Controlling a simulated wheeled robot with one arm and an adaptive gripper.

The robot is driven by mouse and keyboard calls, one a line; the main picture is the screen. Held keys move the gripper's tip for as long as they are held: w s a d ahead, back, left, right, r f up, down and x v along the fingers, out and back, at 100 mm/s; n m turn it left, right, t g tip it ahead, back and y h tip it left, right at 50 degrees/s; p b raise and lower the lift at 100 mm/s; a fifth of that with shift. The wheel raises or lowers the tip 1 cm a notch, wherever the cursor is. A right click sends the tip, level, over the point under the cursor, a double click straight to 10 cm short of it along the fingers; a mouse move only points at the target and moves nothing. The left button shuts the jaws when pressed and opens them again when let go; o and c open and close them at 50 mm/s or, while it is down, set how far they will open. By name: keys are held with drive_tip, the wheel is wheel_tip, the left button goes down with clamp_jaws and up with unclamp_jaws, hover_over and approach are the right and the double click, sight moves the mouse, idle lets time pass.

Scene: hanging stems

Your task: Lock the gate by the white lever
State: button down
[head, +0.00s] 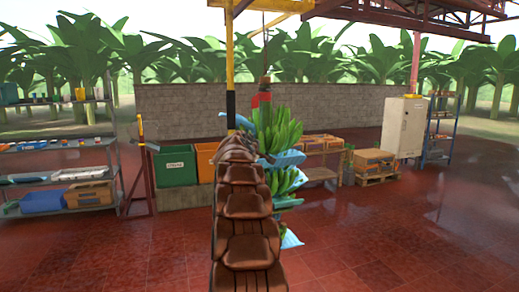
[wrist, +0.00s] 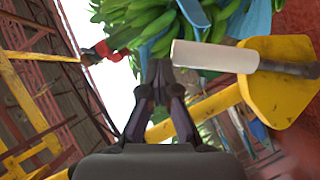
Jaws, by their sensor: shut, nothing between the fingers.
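The white lever (wrist: 215,56) shows in the wrist view as a pale cylindrical grip on a dark rod, which passes by a rounded yellow plate (wrist: 277,80). My gripper (wrist: 160,68) is shut and empty. Its fingertips lie just left of the lever's free end in the picture; I cannot tell whether they touch it. Green bananas (wrist: 140,22) hang behind the fingertips. In the head view my brown arm hides the gripper, and I cannot make out the lever there. The gate's locked or unlocked state cannot be told.
Banana bunches (head: 278,130) with blue sheets hang just right of my arm. A yellow post (head: 230,70) rises behind it. A green crate (head: 175,167) and loaded shelves (head: 60,180) stand left. The red tiled floor at right is clear up to a pale cabinet (head: 403,128).

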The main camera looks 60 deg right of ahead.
drive_tip(key=shift+s+d+f, duration=0.1)
drive_tip(key=shift+s+f, duration=0.05)
drive_tip(key=s+a+r+b, duration=0.3)
drive_tip(key=a+r, duration=0.4)
drive_tip(key=a, duration=0.4)
drive_tip(key=shift+b, duration=0.3)
drive_tip(key=shift+r, duration=0.1)
idle(0.7)
